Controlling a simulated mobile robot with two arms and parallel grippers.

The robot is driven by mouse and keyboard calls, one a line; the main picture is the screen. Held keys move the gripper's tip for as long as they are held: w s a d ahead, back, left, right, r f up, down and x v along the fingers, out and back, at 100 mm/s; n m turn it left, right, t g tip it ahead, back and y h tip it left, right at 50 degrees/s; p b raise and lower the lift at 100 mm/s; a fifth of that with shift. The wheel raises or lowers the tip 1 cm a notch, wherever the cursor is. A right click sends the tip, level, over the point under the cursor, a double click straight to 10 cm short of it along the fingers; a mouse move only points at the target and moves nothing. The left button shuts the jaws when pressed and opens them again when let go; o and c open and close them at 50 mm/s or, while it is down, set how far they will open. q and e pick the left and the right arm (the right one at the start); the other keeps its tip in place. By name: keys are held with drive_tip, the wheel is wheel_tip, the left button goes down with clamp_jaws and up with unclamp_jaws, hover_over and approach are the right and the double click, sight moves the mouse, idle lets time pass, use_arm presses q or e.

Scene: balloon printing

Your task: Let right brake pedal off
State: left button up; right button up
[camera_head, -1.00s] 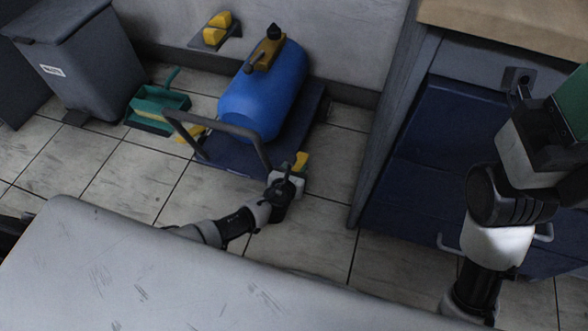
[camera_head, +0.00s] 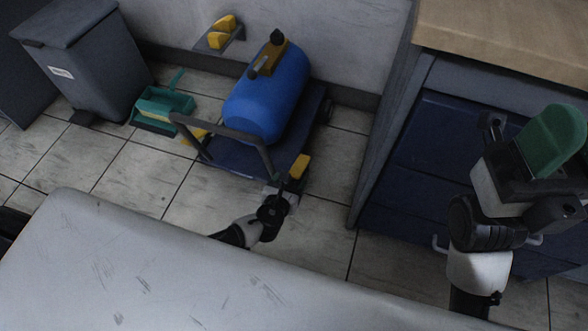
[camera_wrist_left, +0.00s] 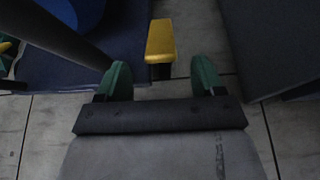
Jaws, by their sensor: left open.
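The right brake pedal (camera_head: 300,166) is yellow and sits at the near right corner of a blue cart (camera_head: 235,160). My left gripper (camera_head: 286,190) is just on the near side of it. In the left wrist view the yellow pedal (camera_wrist_left: 160,41) lies ahead of the green fingertips of the left gripper (camera_wrist_left: 160,80), in line with the gap between them. The fingers are apart with nothing between them. A second yellow pedal (camera_head: 196,135) shows at the cart's left, partly hidden by the handle. My right gripper (camera_head: 545,145) is at the right, seen from the side.
A blue tank (camera_head: 268,95) lies on the cart, and the grey handle bar (camera_head: 225,134) stands left of my left gripper. A blue drawer cabinet (camera_head: 425,160) is to the right. A grey surface (camera_head: 150,260) fills the foreground. Floor tiles (camera_head: 310,235) between are clear.

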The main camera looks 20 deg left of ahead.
use_arm(q)
drive_tip(key=shift+p+v, duration=0.6)
drive_tip(key=shift+v, duration=1.5)
